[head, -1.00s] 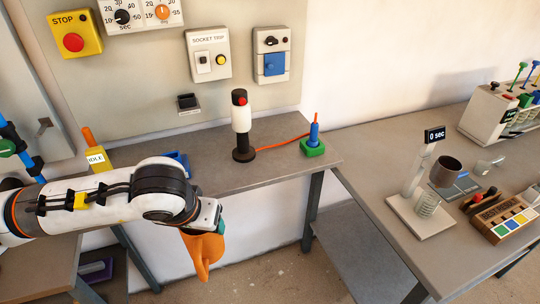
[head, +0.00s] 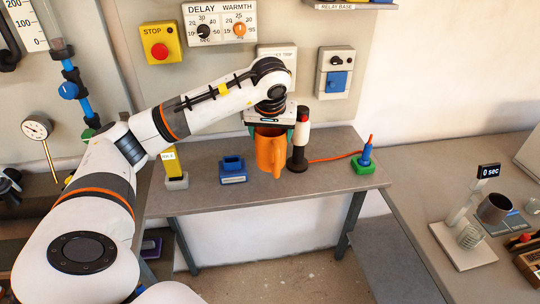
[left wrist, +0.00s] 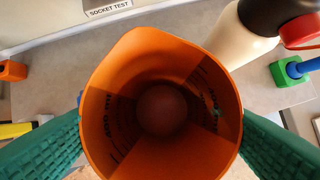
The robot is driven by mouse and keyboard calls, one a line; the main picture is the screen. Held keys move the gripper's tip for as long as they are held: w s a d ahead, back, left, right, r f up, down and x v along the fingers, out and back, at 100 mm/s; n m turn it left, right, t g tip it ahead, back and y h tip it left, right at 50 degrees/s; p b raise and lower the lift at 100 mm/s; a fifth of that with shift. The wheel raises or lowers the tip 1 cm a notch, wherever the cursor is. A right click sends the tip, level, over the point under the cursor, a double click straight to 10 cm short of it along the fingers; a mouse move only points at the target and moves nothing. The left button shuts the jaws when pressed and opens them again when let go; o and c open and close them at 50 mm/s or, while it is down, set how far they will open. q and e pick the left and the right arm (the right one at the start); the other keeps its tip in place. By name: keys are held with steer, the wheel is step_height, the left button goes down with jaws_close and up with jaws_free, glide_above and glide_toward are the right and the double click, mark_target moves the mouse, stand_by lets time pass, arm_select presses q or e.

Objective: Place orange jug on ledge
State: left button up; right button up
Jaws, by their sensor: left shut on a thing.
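The orange jug (head: 268,152) is upright in my left gripper (head: 271,128), whose green fingers grip it from both sides. It appears over the grey ledge (head: 310,185) along the wall. I cannot tell whether its base touches the surface. In the left wrist view I look down into the open jug (left wrist: 108,125), which looks empty, with my left gripper's (left wrist: 160,128) green fingers at either side. My right gripper is out of view.
A black and white cylinder with a red tip (head: 300,140) stands close right of the jug. A blue holder (head: 232,172) and a yellow block (head: 170,162) stand to the left. A green base with a blue plug (head: 364,160) is farther right.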

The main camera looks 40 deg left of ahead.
mark_target(271, 152)
arm_select(q)
step_height(271, 152, down, 6)
steer(key=shift+f+p, duration=0.25)
steer(key=shift+p, duration=0.3)
steer(key=shift+f, duration=0.1)
steer(key=shift+f, duration=0.1)
steer(key=o, duration=0.8)
steer(key=shift+f, duration=0.1)
steer(key=o, duration=0.5)
steer(key=shift+c, duration=0.2)
steer(key=shift+r, duration=0.35)
steer(key=b+v, duration=0.1)
steer(key=v, duration=1)
steer(key=shift+s+r+b, duration=0.25)
steer(key=shift+r+b, duration=0.05)
